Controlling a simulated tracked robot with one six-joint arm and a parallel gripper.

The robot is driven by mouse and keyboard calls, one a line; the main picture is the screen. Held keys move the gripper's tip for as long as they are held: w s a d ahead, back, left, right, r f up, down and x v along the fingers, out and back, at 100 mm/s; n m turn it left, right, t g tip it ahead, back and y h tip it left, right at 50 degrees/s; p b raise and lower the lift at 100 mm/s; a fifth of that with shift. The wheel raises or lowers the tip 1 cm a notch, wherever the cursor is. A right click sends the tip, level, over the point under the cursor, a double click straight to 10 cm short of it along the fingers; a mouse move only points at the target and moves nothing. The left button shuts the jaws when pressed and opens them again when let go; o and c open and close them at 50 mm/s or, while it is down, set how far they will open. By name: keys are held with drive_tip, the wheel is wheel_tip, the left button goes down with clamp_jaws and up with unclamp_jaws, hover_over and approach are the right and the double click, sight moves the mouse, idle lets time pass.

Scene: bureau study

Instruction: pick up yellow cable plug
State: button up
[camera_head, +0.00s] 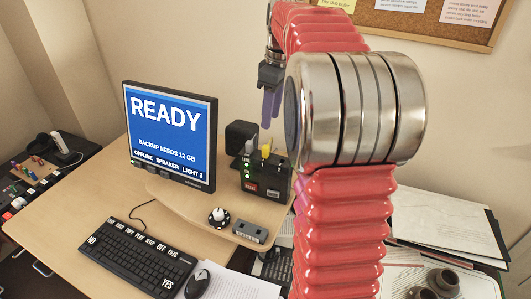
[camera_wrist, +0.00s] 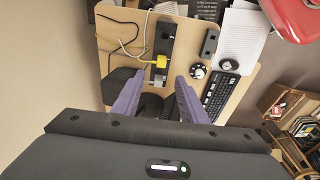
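The yellow cable plug (camera_head: 266,151) stands at the top of a black box with green lights (camera_head: 264,178), right of the monitor. In the wrist view the yellow plug (camera_wrist: 160,61) lies just beyond my fingertips, roughly midway between them, with a cable running left. My gripper (camera_head: 270,118) hangs above the box in the head view, its purple fingers pointing down. In the wrist view my gripper (camera_wrist: 159,80) is open, its fingers apart with nothing held between them. The plug is not touched by either finger as far as I can see.
A monitor reading READY (camera_head: 170,135) stands left of the box. A dark speaker (camera_head: 240,137) is close behind it. A grey plug (camera_wrist: 157,79) sits near the yellow one. A round knob (camera_head: 219,217), a small grey box (camera_head: 250,231) and a keyboard (camera_head: 138,258) are in front.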

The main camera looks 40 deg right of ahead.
sight(266, 146)
drive_tip(key=f, duration=0.7)
drive_tip(key=shift+w+a, duration=0.25)
drive_tip(key=shift+w, duration=0.1)
drive_tip(key=shift+f, duration=0.15)
drive_tip(key=shift+w+a+f, duration=0.15)
drive_tip(key=shift+f, duration=1.1)
drive_tip(key=shift+w+a+f, duration=0.1)
drive_tip(key=shift+a+f, duration=0.05)
drive_tip(key=shift+f, duration=1.1)
drive_tip(key=shift+c, duration=0.6)
clamp_jaws()
